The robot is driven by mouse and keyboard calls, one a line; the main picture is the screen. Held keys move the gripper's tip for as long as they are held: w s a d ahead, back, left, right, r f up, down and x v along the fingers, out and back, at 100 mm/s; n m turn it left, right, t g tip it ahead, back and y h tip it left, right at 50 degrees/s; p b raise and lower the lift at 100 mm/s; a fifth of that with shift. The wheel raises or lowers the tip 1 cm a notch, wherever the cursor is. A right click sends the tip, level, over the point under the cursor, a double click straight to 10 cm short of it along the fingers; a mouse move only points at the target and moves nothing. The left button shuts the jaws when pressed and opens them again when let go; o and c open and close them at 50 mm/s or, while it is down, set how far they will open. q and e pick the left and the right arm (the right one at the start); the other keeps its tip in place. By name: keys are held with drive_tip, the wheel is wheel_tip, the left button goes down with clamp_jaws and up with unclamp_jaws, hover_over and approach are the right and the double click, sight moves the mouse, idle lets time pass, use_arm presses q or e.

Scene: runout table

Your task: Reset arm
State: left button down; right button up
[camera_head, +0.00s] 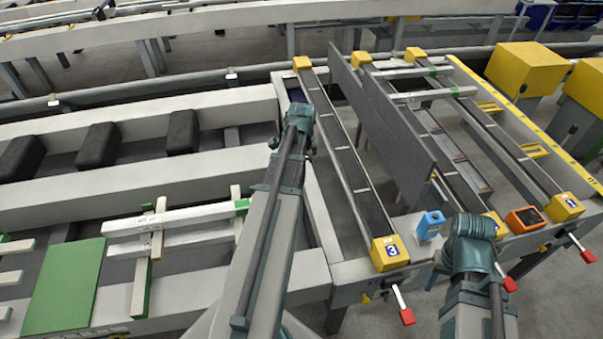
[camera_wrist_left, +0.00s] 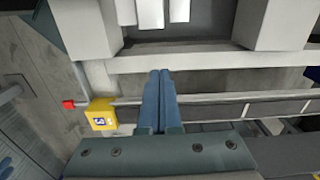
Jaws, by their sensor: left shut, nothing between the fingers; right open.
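My left gripper (camera_wrist_left: 160,76) shows in the left wrist view with its two blue-grey fingers shut together and nothing between them. The fingers overlap the long rail beside the yellow end block marked 3 (camera_wrist_left: 101,117). In the head view my left arm reaches up from the bottom across the left table's edge, and its fingers cannot be made out there. My right gripper (camera_head: 470,228) is open at the lower right of the head view, in front of the table's near edge. Its fingers are hard to make out, and I see nothing held.
The rail with end block 3 (camera_head: 390,253) runs beside my left arm. A grey upright panel (camera_head: 385,120), a blue box (camera_head: 430,224) and an orange-framed box (camera_head: 525,219) stand right of it. White bars (camera_head: 170,218) and a green board (camera_head: 64,287) lie left.

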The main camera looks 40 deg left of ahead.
use_arm(q)
drive_tip(key=shift+r+p, duration=0.35)
drive_tip(key=shift+r, duration=0.35)
use_arm(e)
drive_tip(key=shift+r, duration=0.75)
use_arm(q)
drive_tip(key=s+d+n+b, duration=0.1)
drive_tip(key=s+d, duration=0.2)
drive_tip(key=d, duration=0.9)
drive_tip(key=s+d+f+n, duration=0.1)
drive_tip(key=s+d, duration=0.2)
drive_tip(key=d, duration=0.9)
drive_tip(key=s+d+f+n+y+b, duration=0.1)
drive_tip(key=s+d, duration=0.2)
drive_tip(key=d, duration=0.9)
drive_tip(key=shift+s+d+f+n+b, duration=0.2)
drive_tip(key=shift+n+b, duration=0.1)
drive_tip(key=shift+n, duration=0.1)
use_arm(e)
wheel_tip(320, 180, down, 3)
drive_tip(key=shift+r, duration=0.2)
